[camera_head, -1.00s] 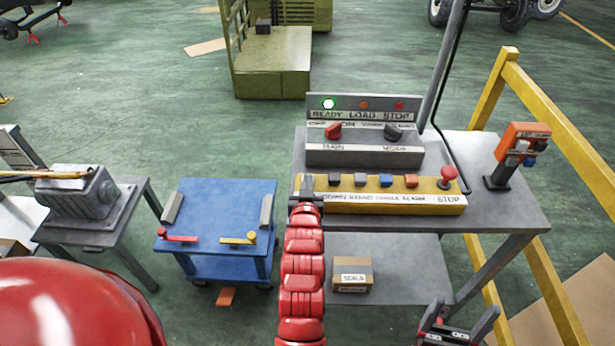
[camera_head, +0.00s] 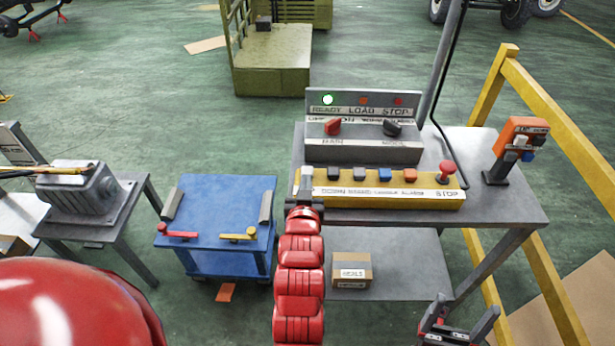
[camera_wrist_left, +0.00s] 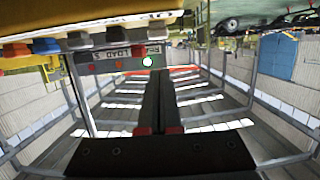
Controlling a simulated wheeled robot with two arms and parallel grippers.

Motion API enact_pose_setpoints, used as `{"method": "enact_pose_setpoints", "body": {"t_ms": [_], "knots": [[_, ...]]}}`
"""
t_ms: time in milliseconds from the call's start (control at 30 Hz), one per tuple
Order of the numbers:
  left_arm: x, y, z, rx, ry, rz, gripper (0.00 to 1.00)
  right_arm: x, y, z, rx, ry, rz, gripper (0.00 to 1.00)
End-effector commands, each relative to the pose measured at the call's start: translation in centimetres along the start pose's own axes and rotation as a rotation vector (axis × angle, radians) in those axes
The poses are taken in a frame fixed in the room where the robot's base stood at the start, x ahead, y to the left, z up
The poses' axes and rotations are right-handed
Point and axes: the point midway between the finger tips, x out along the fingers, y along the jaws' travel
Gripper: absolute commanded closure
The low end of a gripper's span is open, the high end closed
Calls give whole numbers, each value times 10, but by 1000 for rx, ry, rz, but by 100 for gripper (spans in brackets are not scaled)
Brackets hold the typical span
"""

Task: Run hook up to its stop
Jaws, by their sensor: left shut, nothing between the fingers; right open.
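No hook can be made out in these views. A yellow button box (camera_head: 400,197) lies along the bench front, with a pale button (camera_head: 306,176) at its left end, then dark, blue and orange ones and a red mushroom knob (camera_head: 447,169) on the right. Its labels are hard to read. My left gripper (camera_head: 304,198) is shut and empty, just in front of the pale button; I cannot tell if it touches. Its closed fingers (camera_wrist_left: 160,95) show in the left wrist view. My right gripper (camera_head: 458,318) is open and empty, low in front of the bench.
A grey panel (camera_head: 363,150) with two rotary switches stands behind the box; its READY lamp (camera_head: 328,100) is lit. An orange pendant (camera_head: 522,137) stands at the bench's right. A blue cart (camera_head: 225,205) is left, a yellow rail (camera_head: 560,135) right.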

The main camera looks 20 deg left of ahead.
Motion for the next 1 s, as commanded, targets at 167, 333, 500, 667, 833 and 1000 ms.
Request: {"method": "enact_pose_setpoints", "body": {"t_ms": [167, 333, 500, 667, 833, 1000], "knots": [[-23, 0, -8, 0, -3, 0, 100, 30, 2, -5, 0, 0, 0, 15], [-30, -1, -6, -1, 4, -1, 100, 37, 2, -6, 0, 0, 0, 15], [-31, -1, -4, -2, 6, -2, 100, 37, 2, -6, 0, 0, 0, 15], [-31, -1, -4, -3, 7, -2, 100, 36, 2, -6, 0, 0, 0, 15], [-31, -1, -5, -3, 7, -2, 100, 36, 2, -6, 0, 0, 0, 15], [-31, -1, -5, -3, 7, -2, 100, 36, 2, -6, 0, 0, 0, 15]]}}
